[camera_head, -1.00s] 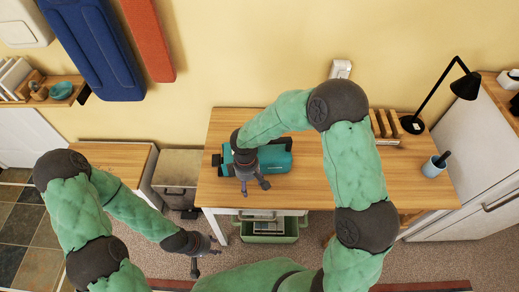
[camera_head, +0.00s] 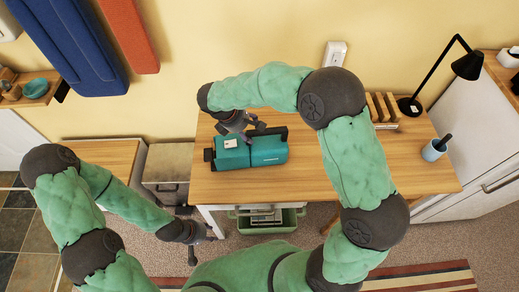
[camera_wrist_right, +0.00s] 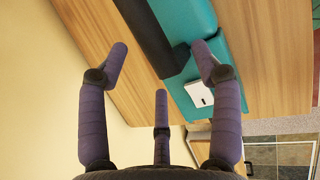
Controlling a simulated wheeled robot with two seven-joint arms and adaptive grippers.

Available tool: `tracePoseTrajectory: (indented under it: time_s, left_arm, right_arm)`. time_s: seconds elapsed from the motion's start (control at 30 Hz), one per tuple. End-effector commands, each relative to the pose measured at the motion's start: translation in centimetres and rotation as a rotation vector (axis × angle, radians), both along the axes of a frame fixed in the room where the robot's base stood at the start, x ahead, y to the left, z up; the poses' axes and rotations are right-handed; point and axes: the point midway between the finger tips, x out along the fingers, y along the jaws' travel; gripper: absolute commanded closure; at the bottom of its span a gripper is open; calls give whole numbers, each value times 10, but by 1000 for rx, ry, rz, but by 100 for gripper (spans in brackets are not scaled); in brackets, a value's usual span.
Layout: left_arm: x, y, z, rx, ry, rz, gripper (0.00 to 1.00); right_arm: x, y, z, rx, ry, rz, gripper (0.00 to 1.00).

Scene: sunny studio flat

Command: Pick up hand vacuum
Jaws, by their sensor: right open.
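The hand vacuum (camera_head: 268,153) is a teal body with black parts and a white label, lying on the wooden desk (camera_head: 330,175). In the right wrist view the vacuum (camera_wrist_right: 187,22) runs along the right side of the fingers, with a black bar along its edge. My right gripper (camera_head: 246,130) is open and empty at the vacuum's wall-side edge. In its wrist view one finger overlaps the teal body and another is over bare wood; I cannot tell whether they touch. My left gripper (camera_head: 201,243) is low, in front of the desk, with fingers apart and empty.
A black lamp (camera_head: 437,72), a blue cup (camera_head: 434,150) and a wooden rack (camera_head: 381,108) stand on the desk's right side. A green bin (camera_head: 268,222) sits below. A lower wooden cabinet (camera_head: 100,155) is to the left.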

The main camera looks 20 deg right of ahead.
Motion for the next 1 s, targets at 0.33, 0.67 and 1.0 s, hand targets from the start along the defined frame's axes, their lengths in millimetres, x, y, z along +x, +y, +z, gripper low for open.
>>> tracePoseTrajectory:
  time_s: [0.33, 0.67, 1.0]
  left_arm:
    - [0, 0, -20, 0, 0, 0, 60]
    - [0, 0, -21, 0, 0, 0, 60]
    - [0, 0, -21, 0, 0, 0, 60]
  right_arm:
    - [4, -10, -42, 1, 1, -2, 35]
    - [5, -14, -48, 2, 0, 0, 38]
    - [4, -13, -49, 2, 1, 0, 100]
